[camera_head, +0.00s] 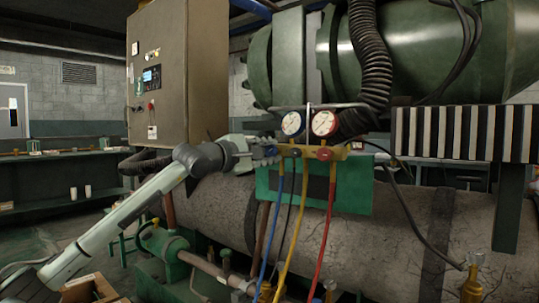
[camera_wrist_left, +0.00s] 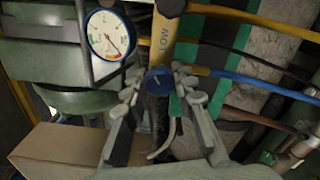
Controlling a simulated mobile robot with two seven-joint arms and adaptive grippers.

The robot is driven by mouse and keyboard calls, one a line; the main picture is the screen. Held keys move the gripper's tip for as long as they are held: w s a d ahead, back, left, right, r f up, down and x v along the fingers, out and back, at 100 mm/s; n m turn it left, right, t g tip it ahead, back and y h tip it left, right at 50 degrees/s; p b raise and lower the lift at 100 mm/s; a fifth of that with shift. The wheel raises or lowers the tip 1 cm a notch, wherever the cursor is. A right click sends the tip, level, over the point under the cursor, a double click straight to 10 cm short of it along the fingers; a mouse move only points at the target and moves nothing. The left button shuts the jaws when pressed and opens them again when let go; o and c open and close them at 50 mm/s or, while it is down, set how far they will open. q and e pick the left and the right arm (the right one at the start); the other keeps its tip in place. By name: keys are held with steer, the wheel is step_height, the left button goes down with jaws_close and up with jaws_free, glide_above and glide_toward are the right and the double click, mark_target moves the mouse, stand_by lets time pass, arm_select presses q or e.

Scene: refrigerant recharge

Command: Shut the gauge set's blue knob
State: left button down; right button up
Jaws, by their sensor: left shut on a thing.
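The gauge set hangs in the middle of the head view, with a yellow manifold bar (camera_head: 340,153), a blue-rimmed gauge (camera_head: 291,123), a red-rimmed gauge (camera_head: 324,123) and a red knob (camera_head: 324,154). My left gripper (camera_head: 270,152) reaches in from the left to the bar's left end. In the left wrist view, the blue knob (camera_wrist_left: 159,80) sits at the end of the bar, marked LOW (camera_wrist_left: 165,38), between the fingers of my left gripper (camera_wrist_left: 158,84). The gripper is shut on the knob. In the head view the gripper largely hides the knob. My right gripper is not in view.
Blue (camera_head: 272,230), yellow (camera_head: 293,230) and red (camera_head: 326,225) hoses hang below the bar. A green plate (camera_head: 357,190) is behind it.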

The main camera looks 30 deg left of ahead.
arm_select(q)
steer(key=m, duration=0.6)
steer(key=shift+m, duration=0.3)
stand_by(0.4)
steer(key=c, duration=1.2)
jaws_free()
